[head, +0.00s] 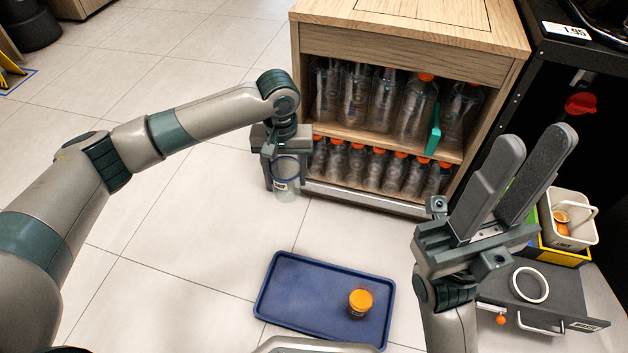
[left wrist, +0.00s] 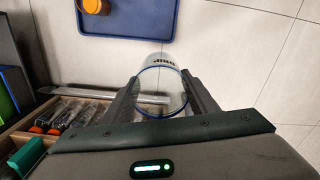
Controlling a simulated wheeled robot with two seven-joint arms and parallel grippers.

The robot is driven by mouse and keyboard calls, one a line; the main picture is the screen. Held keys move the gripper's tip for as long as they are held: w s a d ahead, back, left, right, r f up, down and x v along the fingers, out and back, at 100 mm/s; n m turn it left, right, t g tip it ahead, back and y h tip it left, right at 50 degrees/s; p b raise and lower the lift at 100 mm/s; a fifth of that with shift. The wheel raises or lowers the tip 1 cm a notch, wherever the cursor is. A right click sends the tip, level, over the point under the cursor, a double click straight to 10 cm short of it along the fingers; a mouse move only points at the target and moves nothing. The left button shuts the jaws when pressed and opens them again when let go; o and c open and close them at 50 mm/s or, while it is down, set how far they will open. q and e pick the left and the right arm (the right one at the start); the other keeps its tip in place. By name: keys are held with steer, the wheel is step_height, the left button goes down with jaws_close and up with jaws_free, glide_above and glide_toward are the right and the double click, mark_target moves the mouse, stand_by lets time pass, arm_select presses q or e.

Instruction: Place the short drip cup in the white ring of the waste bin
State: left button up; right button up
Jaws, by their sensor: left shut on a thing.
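My left gripper (head: 285,170) is shut on a clear cup with a blue rim (head: 287,187), held in front of the wooden shelf unit. In the left wrist view the same cup (left wrist: 162,92) sits between the two fingers (left wrist: 160,100), with dark print on its side. The white ring (head: 529,285) lies on the dark grey top of the waste bin (head: 575,303) at the lower right. My left gripper is far from it. My right gripper (head: 533,150) is open and empty, with its fingers pointing up, above and left of the ring.
A blue tray (head: 290,325) with an orange-lidded jar (head: 360,302) lies at the lower middle. The wooden shelf (head: 400,40) holds rows of bottles. A white container (head: 575,225) with orange contents stands behind the ring. The floor at left is clear.

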arm_select(q)
steer(key=s+a+r, duration=0.2)
steer(key=a+r, duration=0.2)
steer(key=r, duration=0.3)
steer(key=s+a+r, duration=0.2)
steer(key=a+r, duration=0.2)
steer(key=r, duration=0.3)
steer(key=shift+s+a+r+m, duration=0.2)
steer(key=shift+a+r+m, duration=0.1)
steer(key=shift+a+r, duration=0.1)
steer(key=shift+d, duration=0.1)
